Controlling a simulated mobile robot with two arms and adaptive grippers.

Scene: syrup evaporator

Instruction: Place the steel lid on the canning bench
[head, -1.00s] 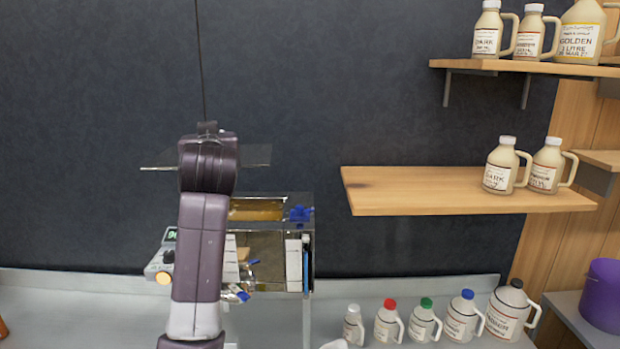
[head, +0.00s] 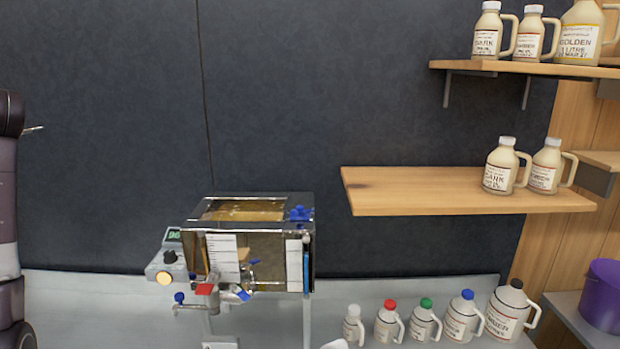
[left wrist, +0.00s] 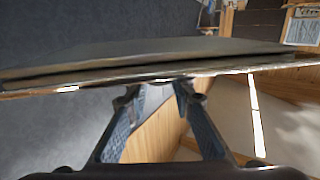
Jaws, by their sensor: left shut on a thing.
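The steel lid (left wrist: 150,55) is a flat, thin sheet that spans the left wrist view, with its near edge at the fingertips. My left gripper (left wrist: 157,92) is shut on this edge. In the head view only a small sliver of the lid (head: 34,129) shows beside my left arm at the left edge; my arm and the frame border hide the rest. The evaporator pan (head: 250,245) stands open-topped in the middle, with amber syrup inside. My right gripper is not in view. I cannot tell which surface is the canning bench.
A steel counter (head: 100,300) runs along the wall. Several capped jugs (head: 423,323) stand on it at the right. A wooden shelf (head: 420,195) holds two jugs, with bare room at its left. A purple bucket (head: 603,297) is at the far right.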

